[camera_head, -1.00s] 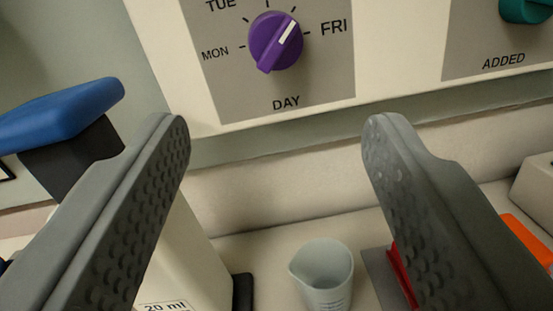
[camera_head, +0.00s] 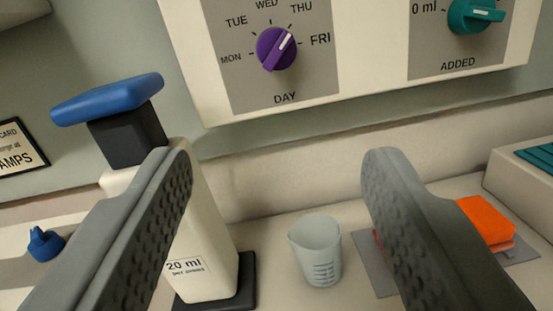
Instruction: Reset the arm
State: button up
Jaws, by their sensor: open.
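My gripper (camera_head: 276,165) is open and empty, with its two grey textured fingers wide apart in the lower half of the view. Between the fingertips are the wall and the back of the counter. The purple DAY knob (camera_head: 276,48) is above and beyond the fingertips, on a panel, and its white mark points up and right, between THU and FRI. The teal ADDED knob (camera_head: 470,15) is at the upper right. Nothing touches the fingers that I can see.
A cream dispenser (camera_head: 205,235) with a blue lever (camera_head: 110,98) and "20 ml" label stands behind the left finger. A measuring cup (camera_head: 318,250) stands on the counter between the fingers. An orange block (camera_head: 485,220) lies on a grey mat (camera_head: 372,262) at right, partly hidden.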

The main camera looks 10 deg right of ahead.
jog(key=s+a+r+n+y, duration=0.2)
jog(key=s+a, duration=0.4)
jog(key=s, duration=0.2)
jog(key=s+a+r+n+y, duration=0.1)
jog(key=s+a+r+y, duration=0.1)
jog(key=s+a, duration=0.45)
jog(key=s+a+f+n+y, duration=0.1)
jog(key=s+a, duration=0.1)
jog(key=s, duration=0.6)
jog(key=s+a+f+n+y, duration=0.1)
jog(key=s+a+f+n, duration=0.1)
jog(key=s, duration=0.7)
jog(key=shift+s+a+y, duration=0.25)
jog(key=shift+a+y, duration=0.15)
jog(key=shift+a, duration=0.35)
